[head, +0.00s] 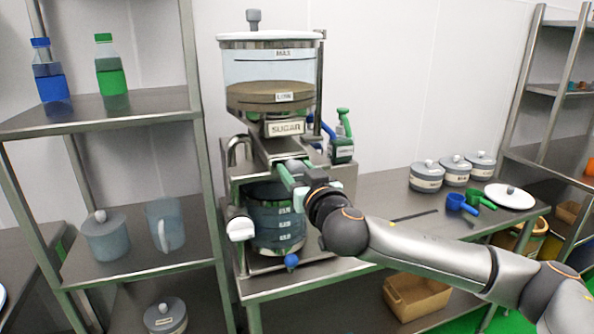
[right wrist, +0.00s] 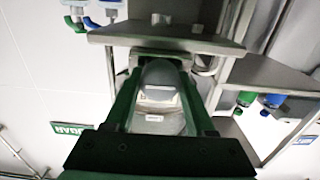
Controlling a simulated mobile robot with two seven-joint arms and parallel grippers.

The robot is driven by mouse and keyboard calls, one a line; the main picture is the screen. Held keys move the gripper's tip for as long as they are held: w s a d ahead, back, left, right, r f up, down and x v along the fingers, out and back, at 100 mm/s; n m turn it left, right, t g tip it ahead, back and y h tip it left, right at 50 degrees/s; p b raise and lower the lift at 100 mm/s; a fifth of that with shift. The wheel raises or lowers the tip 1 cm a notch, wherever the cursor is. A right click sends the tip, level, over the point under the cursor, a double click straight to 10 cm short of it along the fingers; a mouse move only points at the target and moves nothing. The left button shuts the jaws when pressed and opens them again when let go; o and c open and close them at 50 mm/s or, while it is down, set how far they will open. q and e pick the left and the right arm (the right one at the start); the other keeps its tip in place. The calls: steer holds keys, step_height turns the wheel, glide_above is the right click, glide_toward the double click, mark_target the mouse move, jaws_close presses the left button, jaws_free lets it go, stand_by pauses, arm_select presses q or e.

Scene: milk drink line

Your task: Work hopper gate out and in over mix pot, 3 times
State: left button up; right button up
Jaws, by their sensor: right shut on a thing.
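The sugar hopper (head: 268,75) is a clear bin with a white lid, brown contents and a SUGAR label. Its grey metal gate (head: 272,148) sticks out below the label. The mix pot (head: 262,212), dark blue and see-through with level marks, stands below the gate. My right gripper (head: 292,176) is at the front end of the gate, above the pot. In the right wrist view its green fingers (right wrist: 160,100) are shut on a rounded grey gate handle (right wrist: 160,75). The gate's inner part is hidden. My left gripper is not in view.
A shelf (head: 120,118) with blue and green bottles stands at the left. On the steel table (head: 385,215) are several lidded jars (head: 426,177), blue and green scoops (head: 460,203) and a white lid (head: 511,196). A green-handled bottle (head: 342,140) stands right of the hopper.

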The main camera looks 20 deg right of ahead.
jaws_close()
steer(key=shift+s+a+f, duration=0.1)
stand_by(0.4)
